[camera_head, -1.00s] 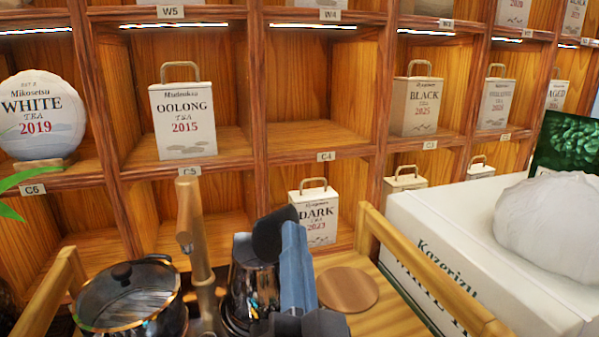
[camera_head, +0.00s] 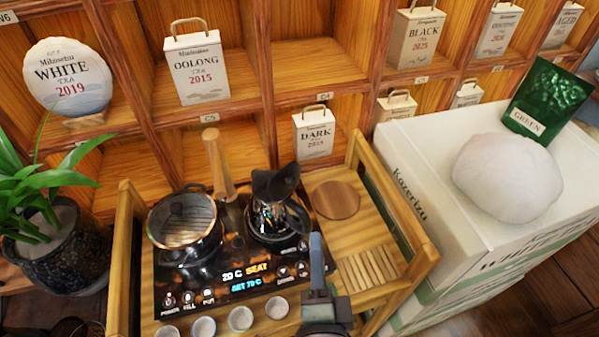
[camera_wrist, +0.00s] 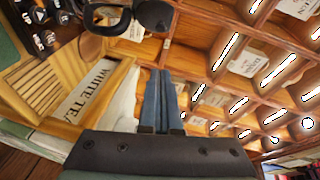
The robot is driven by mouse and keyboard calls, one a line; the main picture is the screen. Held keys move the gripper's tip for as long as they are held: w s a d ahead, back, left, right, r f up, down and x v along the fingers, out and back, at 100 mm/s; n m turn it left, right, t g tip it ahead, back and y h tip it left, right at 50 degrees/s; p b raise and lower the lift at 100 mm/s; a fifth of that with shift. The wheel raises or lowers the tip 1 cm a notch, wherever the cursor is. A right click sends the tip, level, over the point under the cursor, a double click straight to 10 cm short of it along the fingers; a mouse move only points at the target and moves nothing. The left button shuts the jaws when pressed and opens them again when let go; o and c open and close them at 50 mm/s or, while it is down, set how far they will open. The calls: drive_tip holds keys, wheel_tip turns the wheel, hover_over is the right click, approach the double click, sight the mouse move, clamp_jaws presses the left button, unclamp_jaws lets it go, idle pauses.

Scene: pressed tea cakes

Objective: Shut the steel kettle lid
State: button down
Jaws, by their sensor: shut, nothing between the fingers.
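The steel kettle (camera_head: 268,219) stands on the right part of the black stove panel. Its dark lid (camera_head: 275,182) is raised, tilted up at the back above the shiny kettle opening. The kettle's black handle side faces right. My gripper (camera_head: 316,243) is shut and empty, in front and slightly right of the kettle, apart from it. In the wrist view, the shut blue-grey fingers (camera_wrist: 161,76) point up the picture. The kettle shows only partly at the top edge there, and a dark rounded part (camera_wrist: 153,15), possibly the lid, lies beyond the fingertips.
A glass pot (camera_head: 186,222) and a wooden post (camera_head: 218,163) stand left of the kettle. Several small cups (camera_head: 241,318) line the front. A round wooden coaster (camera_head: 336,199) lies right. A white box (camera_head: 415,190) and shelves (camera_head: 330,60) bound the stand.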

drive_tip(key=p, duration=0.2)
approach(288, 184)
drive_tip(key=w+d, duration=0.4)
drive_tip(key=w, duration=0.1)
drive_tip(key=shift+w+a+f+p, duration=0.2)
drive_tip(key=shift+w+a+p, duration=0.3)
drive_tip(key=shift+a, duration=0.1)
drive_tip(key=shift+w+a+f+p, duration=0.25)
drive_tip(key=shift+w+a+p, duration=0.15)
drive_tip(key=shift+w+a, duration=0.15)
drive_tip(key=shift+r, duration=0.1)
